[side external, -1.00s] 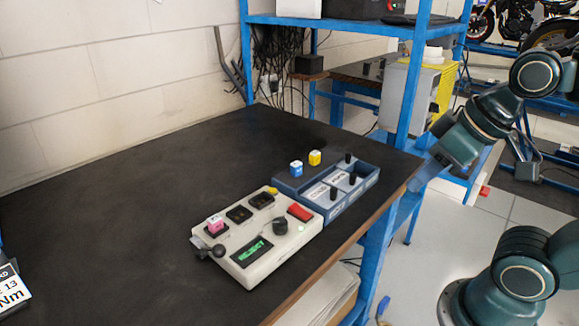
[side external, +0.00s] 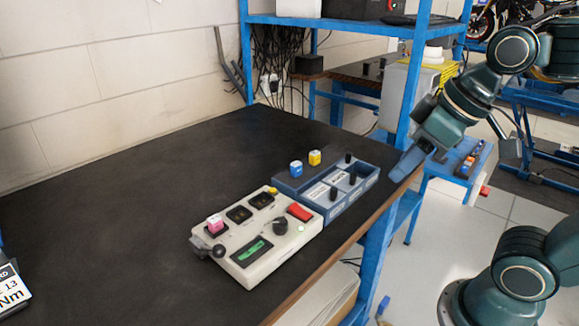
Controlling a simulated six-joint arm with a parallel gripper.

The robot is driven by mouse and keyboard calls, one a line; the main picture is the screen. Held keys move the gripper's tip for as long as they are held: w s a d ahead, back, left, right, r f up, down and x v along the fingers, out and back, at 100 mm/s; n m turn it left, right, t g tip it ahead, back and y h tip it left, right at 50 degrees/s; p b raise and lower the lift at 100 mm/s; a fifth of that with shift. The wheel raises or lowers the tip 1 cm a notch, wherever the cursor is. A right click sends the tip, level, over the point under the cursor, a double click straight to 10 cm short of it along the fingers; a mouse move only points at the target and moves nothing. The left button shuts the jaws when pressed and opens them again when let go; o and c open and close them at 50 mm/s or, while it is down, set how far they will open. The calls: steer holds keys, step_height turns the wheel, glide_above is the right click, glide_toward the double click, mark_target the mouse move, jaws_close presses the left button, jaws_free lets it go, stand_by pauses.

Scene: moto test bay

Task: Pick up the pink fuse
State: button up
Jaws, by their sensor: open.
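The pink fuse (side external: 214,223) is a small pink cube with a pale top. It sits in the left socket of the cream test box (side external: 262,272) on the dark table. My gripper (side external: 402,168) shows as a blue-grey end at the table's right edge, to the right of the blue tray and well away from the pink fuse. It is open and empty, though its two fingers are hard to tell apart at this angle.
The box has a red button (side external: 300,212), a knob (side external: 281,226) and a lever (side external: 218,250).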

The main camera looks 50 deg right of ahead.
steer(key=w+a+r+n+g+y, duration=0.15)
steer(key=w+a+n, duration=0.4)
steer(key=w, duration=0.55)
steer(key=w+a+r+n+g+y, duration=0.15)
steer(key=w+a+n, duration=0.45)
steer(key=w, duration=0.6)
steer(key=w+a+f+n+g, duration=0.1)
steer(key=w+f+n+g, duration=0.1)
steer(key=w+f+n, duration=0.3)
steer(key=shift+w+a+f+y, duration=0.25)
steer(key=shift+y, duration=0.15)
steer(key=shift+a+f, duration=0.1)
steer(key=shift+f, duration=0.05)
glide_above(215, 217)
steer(key=d, duration=0.2)
steer(key=shift+d+f, duration=0.2)
steer(key=shift+f, duration=3.65)
steer(key=shift+x, duration=2.6)
steer(key=shift+s, duration=0.15)
